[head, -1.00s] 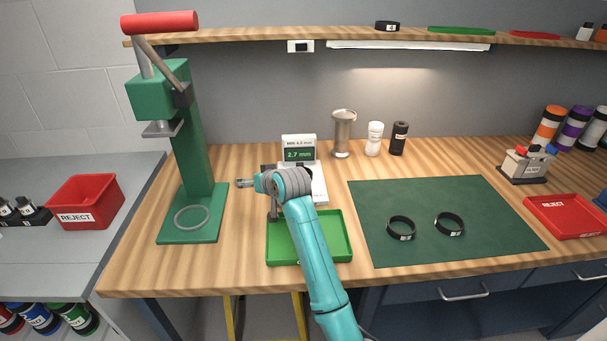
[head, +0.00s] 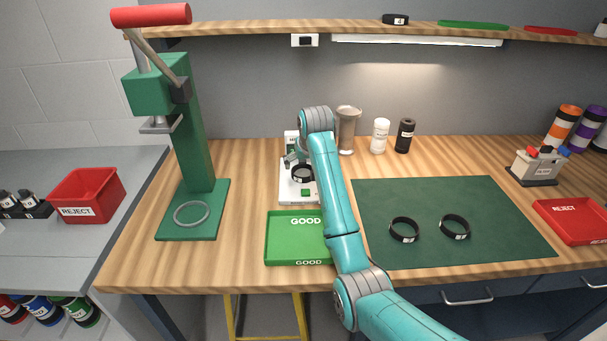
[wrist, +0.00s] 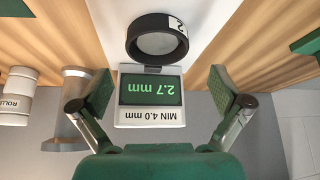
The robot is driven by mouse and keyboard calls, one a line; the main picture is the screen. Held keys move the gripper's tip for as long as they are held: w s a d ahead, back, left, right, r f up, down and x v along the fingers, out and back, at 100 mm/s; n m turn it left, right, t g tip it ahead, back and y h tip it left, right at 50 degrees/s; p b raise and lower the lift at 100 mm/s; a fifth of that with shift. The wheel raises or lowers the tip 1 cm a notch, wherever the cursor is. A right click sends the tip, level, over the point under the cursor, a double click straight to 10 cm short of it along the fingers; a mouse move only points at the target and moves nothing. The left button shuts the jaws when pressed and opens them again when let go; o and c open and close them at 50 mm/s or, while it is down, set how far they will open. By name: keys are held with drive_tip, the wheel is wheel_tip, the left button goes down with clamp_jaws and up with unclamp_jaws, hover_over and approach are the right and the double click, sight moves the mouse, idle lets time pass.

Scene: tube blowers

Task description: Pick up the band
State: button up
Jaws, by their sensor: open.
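A black band (head: 302,173) with a white label is on the white gauge (head: 286,192) behind the green tray. In the wrist view the band (wrist: 157,38) lies ahead of the gauge's display (wrist: 150,90), which reads 2.7 mm under MIN 4.0 mm, upside down in that view. My gripper (wrist: 163,95) is open and empty, its two green pads apart on either side of the display. The band is beyond the pads and not between them. In the head view my gripper (head: 295,158) is small and partly hidden by my arm, close to the band.
Two more black bands (head: 404,229) (head: 455,227) lie on the green mat (head: 480,200). A green GOOD tray (head: 285,240) is in front of the gauge. A green press (head: 192,140) stands left.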

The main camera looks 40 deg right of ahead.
sight(303, 172)
drive_tip(key=shift+x, duration=2.65)
drive_tip(key=shift+s+d, duration=0.1)
drive_tip(key=shift+s, duration=0.05)
drive_tip(key=c, duration=1)
drive_tip(key=shift+r, duration=0.1)
drive_tip(key=shift+c, duration=0.2)
